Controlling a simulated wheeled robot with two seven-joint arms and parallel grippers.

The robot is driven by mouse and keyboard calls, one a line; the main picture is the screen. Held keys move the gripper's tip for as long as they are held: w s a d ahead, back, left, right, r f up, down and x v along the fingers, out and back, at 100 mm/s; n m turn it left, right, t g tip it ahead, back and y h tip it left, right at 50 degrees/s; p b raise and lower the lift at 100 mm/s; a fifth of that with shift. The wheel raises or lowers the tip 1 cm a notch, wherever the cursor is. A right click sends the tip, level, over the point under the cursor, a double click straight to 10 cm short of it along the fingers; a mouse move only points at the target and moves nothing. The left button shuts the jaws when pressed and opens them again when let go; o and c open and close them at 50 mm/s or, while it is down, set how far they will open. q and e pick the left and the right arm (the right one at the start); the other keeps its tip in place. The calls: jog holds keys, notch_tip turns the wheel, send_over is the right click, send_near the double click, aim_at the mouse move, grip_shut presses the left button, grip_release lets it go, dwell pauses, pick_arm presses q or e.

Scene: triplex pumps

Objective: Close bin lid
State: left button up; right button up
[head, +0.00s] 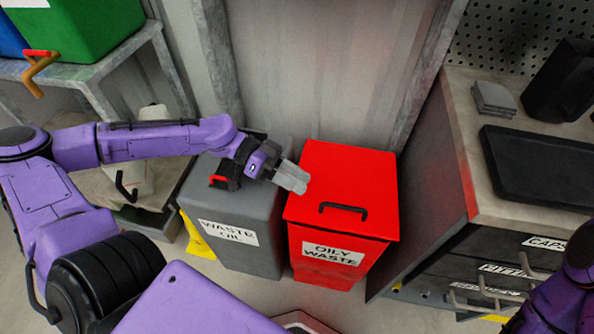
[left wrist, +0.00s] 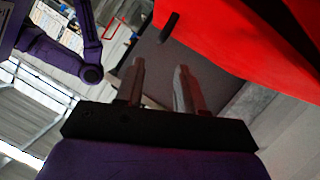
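The red oily waste bin (head: 330,256) stands on the floor near the middle of the head view. Its red lid (head: 345,180), with a black handle (head: 344,211), lies down over the bin top. The grey waste oil bin (head: 250,255) stands just left of it, with its lid down and partly hidden by my left arm. My left gripper (head: 292,178) is over the edge between the two bins, by the red lid's left side. In the left wrist view its fingers (left wrist: 158,88) are apart with nothing between them, and red surface fills the upper right. My right gripper is out of view.
A workbench with drawers (head: 495,270) stands at the right, with a black tray (head: 545,170) on top. A shelf with green and blue bins (head: 85,25) is at the upper left. A wall rises close behind the bins.

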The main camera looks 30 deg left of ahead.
pick_arm(q)
jog(key=shift+c, duration=1.2)
jog(key=shift+r+p, duration=0.3)
jog(key=shift+p, duration=0.1)
grip_shut()
jog(key=w+d+r+m+g+y+p, duration=0.4)
jog(key=w+d+r+m+y+p, duration=0.15)
jog(key=r+y+p, duration=0.5)
jog(key=n+y+p, duration=0.2)
jog(key=y, duration=0.1)
send_over(344, 211)
jog(key=shift+g+h, duration=0.25)
jog(key=shift+g, duration=0.15)
notch_tip(344, 211, down, 12)
jog(key=shift+r, duration=0.1)
